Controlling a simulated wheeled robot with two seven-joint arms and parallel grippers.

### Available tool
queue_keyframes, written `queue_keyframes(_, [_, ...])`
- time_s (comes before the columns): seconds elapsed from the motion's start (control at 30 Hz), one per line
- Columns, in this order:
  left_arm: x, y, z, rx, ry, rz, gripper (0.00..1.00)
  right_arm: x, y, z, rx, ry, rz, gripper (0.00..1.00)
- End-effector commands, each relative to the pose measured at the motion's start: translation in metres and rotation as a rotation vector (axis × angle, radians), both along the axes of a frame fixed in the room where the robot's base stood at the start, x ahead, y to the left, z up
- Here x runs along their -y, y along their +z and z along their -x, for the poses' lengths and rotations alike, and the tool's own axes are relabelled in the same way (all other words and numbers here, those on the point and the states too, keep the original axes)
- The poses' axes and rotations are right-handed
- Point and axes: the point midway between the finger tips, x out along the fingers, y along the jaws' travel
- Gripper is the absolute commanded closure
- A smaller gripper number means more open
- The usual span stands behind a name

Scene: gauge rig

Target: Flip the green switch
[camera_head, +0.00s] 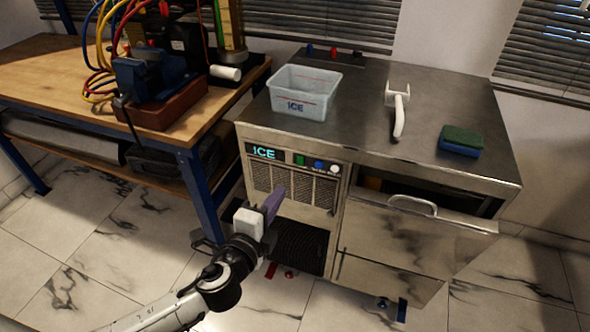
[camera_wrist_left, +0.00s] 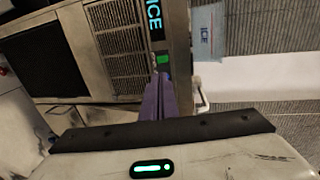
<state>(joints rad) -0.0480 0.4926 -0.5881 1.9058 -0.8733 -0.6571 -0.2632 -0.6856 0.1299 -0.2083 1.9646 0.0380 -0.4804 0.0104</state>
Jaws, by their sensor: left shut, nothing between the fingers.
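The green switch (camera_head: 299,160) sits on the front panel of the metal ice machine (camera_head: 262,132), right of the lit ICE display (camera_head: 264,152). In the left wrist view the green switch (camera_wrist_left: 162,59) shows just beyond the tips of my purple fingers. My left gripper (camera_head: 275,196) is shut and empty, in front of the machine's grille and below the switch in the head view. I cannot tell whether the fingertips touch the switch. My right gripper is in neither view.
Blue and white round controls (camera_head: 319,164) sit right of the switch. A clear ICE bin (camera_head: 303,92), a white scoop (camera_head: 398,112) and a green-blue sponge (camera_head: 461,141) rest on top. A drawer (camera_head: 408,226) stands partly open at right. A wooden workbench (camera_head: 60,75) stands left.

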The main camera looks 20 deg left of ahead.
Motion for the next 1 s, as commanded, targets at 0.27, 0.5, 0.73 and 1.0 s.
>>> queue_keyframes(0.27, [0.002,-0.01,-0.059,0.003,0.001,0.002,1.0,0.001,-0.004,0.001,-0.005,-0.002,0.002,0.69])
queue_keyframes(0.5, [0.003,-0.019,-0.102,0.001,0.001,0.001,1.0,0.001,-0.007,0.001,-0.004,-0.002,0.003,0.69])
queue_keyframes(0.73, [0.004,-0.023,-0.119,-0.001,0.0,0.002,1.0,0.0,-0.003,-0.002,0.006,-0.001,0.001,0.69])
queue_keyframes(1.0, [0.004,-0.024,-0.121,-0.001,-0.001,0.002,1.0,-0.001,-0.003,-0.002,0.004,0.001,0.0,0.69])
